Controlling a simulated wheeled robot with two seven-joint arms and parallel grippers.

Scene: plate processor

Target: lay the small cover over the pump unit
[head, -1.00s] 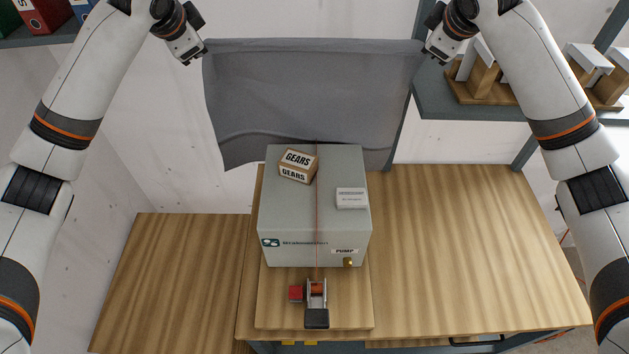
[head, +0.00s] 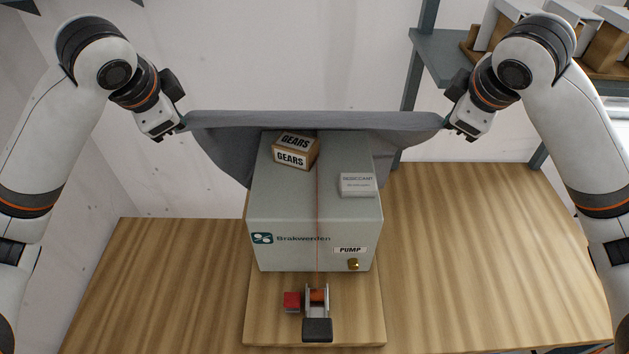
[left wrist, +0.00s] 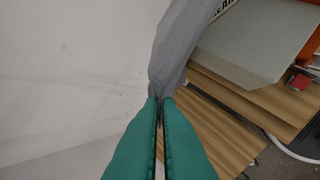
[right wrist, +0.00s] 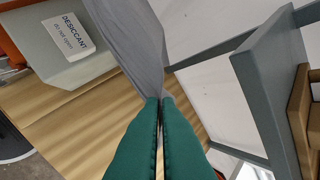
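The small cover is a grey cloth (head: 310,120) stretched between my two grippers behind and above the back edge of the pump unit. Its lower part hangs down behind the unit. The pump unit (head: 290,215) is a pale grey-green box with a "PUMP" label and a brass fitting on its front. My left gripper (head: 184,124) is shut on the cloth's left corner, which also shows in the left wrist view (left wrist: 172,65). My right gripper (head: 447,122) is shut on its right corner, which also shows in the right wrist view (right wrist: 145,60).
A "GEARS" box (head: 291,157) and a white "DESICCANT" box (head: 357,185) sit on top of the unit. A thin cord runs over the unit to a ratchet buckle (head: 317,315), beside a red block (head: 291,301). Shelving stands at the right; the table (head: 480,260) is clear there.

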